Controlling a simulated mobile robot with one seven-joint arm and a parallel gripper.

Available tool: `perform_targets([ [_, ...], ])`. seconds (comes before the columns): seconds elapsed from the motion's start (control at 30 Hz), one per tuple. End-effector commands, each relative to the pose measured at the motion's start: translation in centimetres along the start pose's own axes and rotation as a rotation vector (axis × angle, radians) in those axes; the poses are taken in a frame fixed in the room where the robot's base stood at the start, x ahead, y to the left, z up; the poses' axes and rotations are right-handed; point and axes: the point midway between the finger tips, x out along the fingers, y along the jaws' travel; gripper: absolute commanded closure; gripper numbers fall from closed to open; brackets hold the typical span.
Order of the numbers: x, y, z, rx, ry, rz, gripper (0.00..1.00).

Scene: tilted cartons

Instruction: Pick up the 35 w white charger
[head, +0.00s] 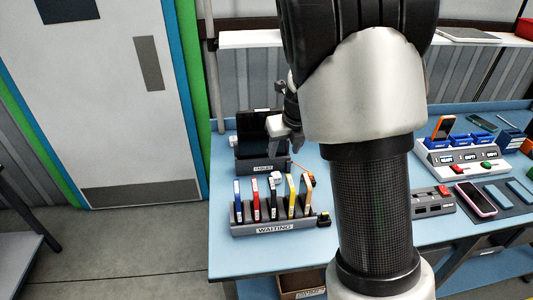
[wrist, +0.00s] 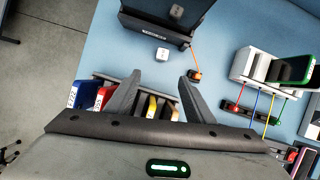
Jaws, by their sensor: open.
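A small white cube-shaped charger (wrist: 162,54) lies on the blue table in the wrist view, between the tablet stand and the rack. Its marking is too small to read. In the head view the white charger (head: 276,177) shows just behind the rack, partly hidden by the phones. My gripper (wrist: 160,78) is open and empty, its two fingers pointing toward the charger with a gap from it. In the head view my gripper (head: 288,132) hangs above the table, in front of the tablet stand.
A grey rack (head: 275,228) marked WAITING holds several coloured phones in front of the charger. A dark tablet stand (wrist: 153,33) stands behind it. An orange cable plug (wrist: 195,75) lies to the right. A white charging dock (head: 440,160) is farther right.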

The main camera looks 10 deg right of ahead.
Motion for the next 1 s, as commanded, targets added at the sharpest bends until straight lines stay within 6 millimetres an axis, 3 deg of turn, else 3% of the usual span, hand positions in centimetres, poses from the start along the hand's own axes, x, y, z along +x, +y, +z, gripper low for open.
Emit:
perform_targets([
  [0.13, 2.0, -0.4, 0.2, 0.079, 0.004, -0.015, 0.52],
  [0.6, 11.5, -0.5, 0.1, 0.08, 0.005, -0.013, 0.52],
  [0.87, 13.4, -0.5, 0.2, 0.078, 0.003, -0.013, 0.52],
  [1.0, 15.2, -0.5, 0.4, 0.076, 0.006, -0.012, 0.52],
])
